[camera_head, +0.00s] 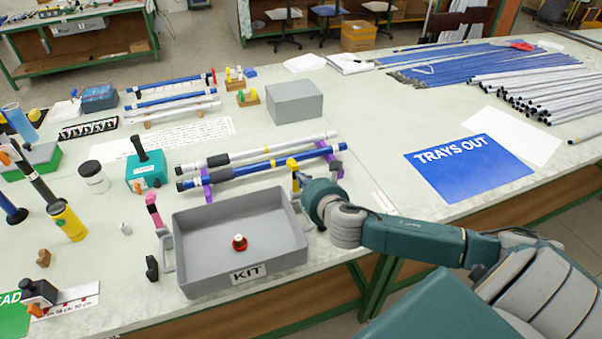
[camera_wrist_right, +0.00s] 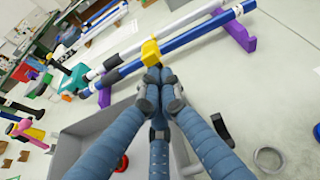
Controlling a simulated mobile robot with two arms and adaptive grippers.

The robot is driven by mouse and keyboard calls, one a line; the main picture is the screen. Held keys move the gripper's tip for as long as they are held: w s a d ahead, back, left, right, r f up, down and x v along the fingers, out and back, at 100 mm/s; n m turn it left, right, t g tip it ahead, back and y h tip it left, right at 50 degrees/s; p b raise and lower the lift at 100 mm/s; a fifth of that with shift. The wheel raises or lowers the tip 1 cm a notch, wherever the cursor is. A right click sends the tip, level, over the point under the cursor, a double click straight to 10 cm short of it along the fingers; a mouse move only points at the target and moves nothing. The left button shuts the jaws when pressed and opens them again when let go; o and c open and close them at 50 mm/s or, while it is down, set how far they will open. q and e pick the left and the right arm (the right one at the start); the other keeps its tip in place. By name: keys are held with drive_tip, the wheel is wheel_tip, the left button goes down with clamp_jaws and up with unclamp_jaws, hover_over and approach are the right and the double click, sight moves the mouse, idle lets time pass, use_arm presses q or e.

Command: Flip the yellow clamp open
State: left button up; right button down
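The yellow clamp (camera_head: 292,164) sits on the blue rod (camera_head: 240,170), towards its right part. In the right wrist view the clamp (camera_wrist_right: 150,51) is a small yellow block around the blue rod (camera_wrist_right: 190,38). My right gripper (camera_head: 301,184) reaches in from the right, just in front of the clamp. In the right wrist view the fingertips of my right gripper (camera_wrist_right: 157,77) are together, at the clamp's near lower edge. They seem to touch it, but I see no clear grasp around it. My left gripper is not in view.
Purple supports (camera_head: 335,165) hold the blue rod and a silver rod (camera_head: 250,150) behind it. A grey box (camera_head: 294,101) stands behind. The table around the TRAYS OUT sheet (camera_head: 468,168) is fairly clear.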

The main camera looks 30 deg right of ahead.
sight(297, 169)
drive_tip(key=shift+w+d+f, duration=0.1)
drive_tip(key=shift+w, duration=0.5)
drive_tip(key=shift+w+d+r+p, duration=0.15)
drive_tip(key=shift+w+r+p, duration=0.3)
drive_tip(key=shift+p, duration=0.5)
drive_tip(key=shift+w+p, duration=0.35)
drive_tip(key=shift+w+d+f, duration=0.1)
drive_tip(key=shift+w, duration=0.05)
drive_tip(key=shift+f, duration=0.1)
